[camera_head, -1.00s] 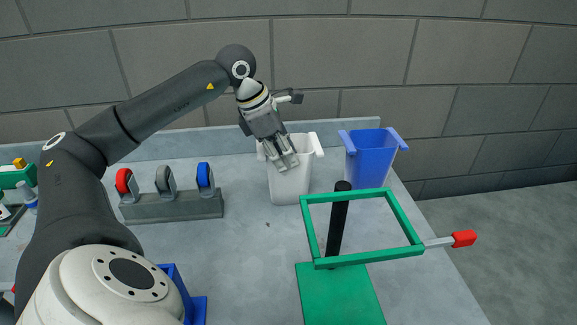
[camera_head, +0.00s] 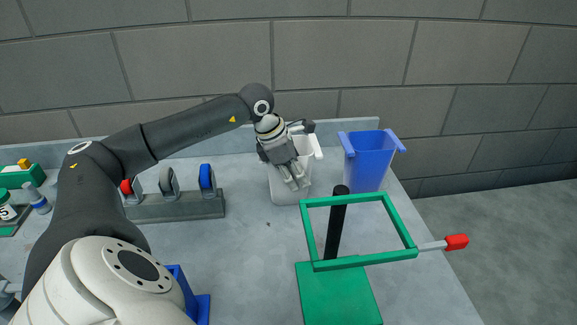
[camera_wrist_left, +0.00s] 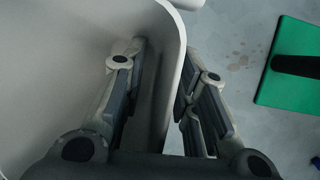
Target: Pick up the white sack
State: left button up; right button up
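The white sack (camera_head: 288,198) looks like an upright, open-topped white container on the table, in front of the back wall. My left gripper (camera_head: 296,184) comes down over its front side and hides part of it. In the left wrist view, the sack's pale wall (camera_wrist_left: 65,60) fills the left side. The left gripper's fingers (camera_wrist_left: 165,60) are apart and straddle the wall near its rim, one inside and one outside. A gap shows between the wall and the outer finger. My right gripper is not in view.
A blue container (camera_head: 369,165) stands just right of the sack. A green frame on a stand (camera_head: 322,264) is in front, with a red-ended handle. A grey rack with coloured rings (camera_head: 175,207) stands to the left. The table between them is clear.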

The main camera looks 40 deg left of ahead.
pick_arm(q)
jog(key=shift+f, duration=0.1)
jog(key=shift+c, duration=0.3)
grip_shut()
